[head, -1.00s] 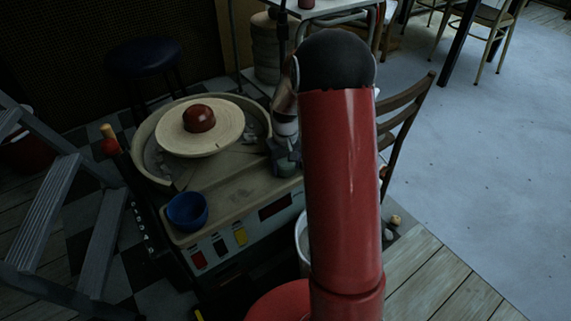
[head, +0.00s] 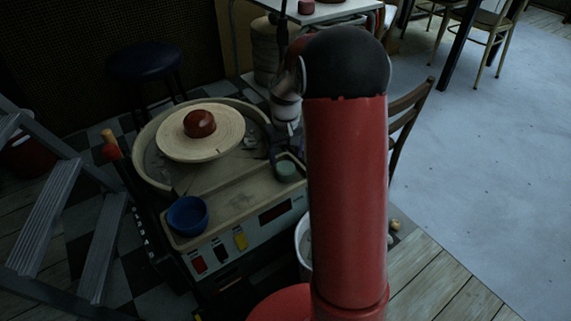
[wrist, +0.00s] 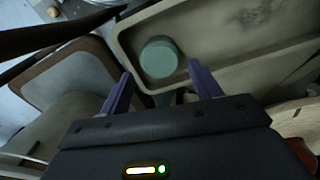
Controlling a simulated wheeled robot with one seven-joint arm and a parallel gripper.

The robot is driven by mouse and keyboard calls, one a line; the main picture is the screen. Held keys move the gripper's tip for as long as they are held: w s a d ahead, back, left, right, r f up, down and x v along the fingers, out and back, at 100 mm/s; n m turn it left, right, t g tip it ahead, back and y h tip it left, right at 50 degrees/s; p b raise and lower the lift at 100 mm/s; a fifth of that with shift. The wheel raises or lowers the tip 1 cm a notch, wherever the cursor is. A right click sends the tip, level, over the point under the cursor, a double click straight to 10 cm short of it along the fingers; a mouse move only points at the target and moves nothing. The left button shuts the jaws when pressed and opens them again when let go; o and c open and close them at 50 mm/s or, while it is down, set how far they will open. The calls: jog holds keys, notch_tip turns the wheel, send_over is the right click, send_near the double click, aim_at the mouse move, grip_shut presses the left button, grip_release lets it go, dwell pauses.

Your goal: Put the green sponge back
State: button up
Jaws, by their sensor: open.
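The green sponge (head: 286,170) is a short round block in the right end of the pottery wheel's tray (head: 235,205). In the wrist view the sponge (wrist: 160,58) lies near a corner of the tray (wrist: 215,80), just beyond my fingertips. My gripper (wrist: 160,70) is open, with its two purple fingers apart and nothing visible between the tips. In the head view my gripper (head: 283,148) is above and slightly behind the sponge, apart from it, and partly dark.
A blue bowl (head: 187,214) stands at the tray's left end. A red-brown ball-like piece (head: 199,123) sits on the round wheel head (head: 175,143). A bucket (head: 303,240) stands beside the wheel. A ladder (head: 55,210), a stool (head: 148,65) and a chair (head: 410,112) stand around.

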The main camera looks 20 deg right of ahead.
aim_at(285, 167)
jog(key=s+a+r+t, duration=0.1)
jog(key=s+a+r, duration=0.2)
jog(key=s+r, duration=0.35)
jog(key=s+a+r+t, duration=0.1)
jog(key=s+a+r, duration=0.2)
jog(key=r, duration=0.6)
jog(key=s+a+t, duration=0.1)
jog(key=s+a, duration=0.1)
jog(key=s, duration=0.5)
jog(key=s+a+r+t, duration=0.1)
jog(key=s+a+t, duration=0.1)
jog(key=s, duration=0.6)
jog(key=shift+s+a+r+t, duration=0.25)
jog(key=shift+s+a+t, duration=0.05)
jog(key=shift+a, duration=0.05)
dwell(0.4)
